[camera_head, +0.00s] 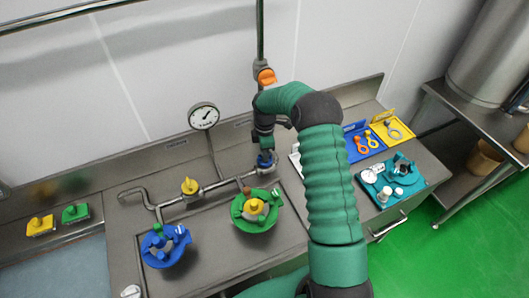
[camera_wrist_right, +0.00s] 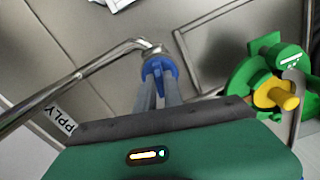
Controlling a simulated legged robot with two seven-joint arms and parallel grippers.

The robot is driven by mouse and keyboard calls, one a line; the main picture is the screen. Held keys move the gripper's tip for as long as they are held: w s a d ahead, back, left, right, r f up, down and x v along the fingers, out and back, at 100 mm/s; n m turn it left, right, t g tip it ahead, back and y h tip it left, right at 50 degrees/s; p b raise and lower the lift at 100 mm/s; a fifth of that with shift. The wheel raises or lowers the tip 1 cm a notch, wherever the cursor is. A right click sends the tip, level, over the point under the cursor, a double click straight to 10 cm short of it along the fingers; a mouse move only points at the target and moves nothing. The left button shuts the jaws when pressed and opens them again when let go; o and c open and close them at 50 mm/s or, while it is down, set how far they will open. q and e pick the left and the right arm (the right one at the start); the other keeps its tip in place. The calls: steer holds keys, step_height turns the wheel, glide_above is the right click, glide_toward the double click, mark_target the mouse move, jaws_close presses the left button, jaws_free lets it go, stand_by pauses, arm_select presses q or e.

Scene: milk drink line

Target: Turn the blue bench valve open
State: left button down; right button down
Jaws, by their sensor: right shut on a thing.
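The blue bench valve (camera_head: 266,158) is at the back of the steel bench, at the right end of the pipe run, partly covered by my right gripper. In the right wrist view the blue valve (camera_wrist_right: 158,70) sits on the pipe end, between the tips of the two grey fingers. My right gripper (camera_head: 265,150) points down from above and is shut on the valve's blue handle. How far the handle is turned is hard to tell. My left gripper is not in view.
A blue fitting (camera_head: 165,245) and a green fitting with a yellow centre (camera_head: 257,210) stand on the bench. A yellow valve (camera_head: 190,186) and a round gauge (camera_head: 204,116) are on the pipes. A teal tray (camera_head: 388,182) lies at the right.

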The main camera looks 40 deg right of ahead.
steer(key=shift+w+r+n, duration=0.1)
steer(key=shift+r+n, duration=0.05)
steer(key=shift+n, duration=1.05)
steer(key=shift+d, duration=0.1)
steer(key=c, duration=1.7)
jaws_free()
steer(key=shift+o, duration=1.2)
step_height(320, 180, up, 16)
steer(key=b, duration=0.2)
steer(key=shift+r, duration=0.2)
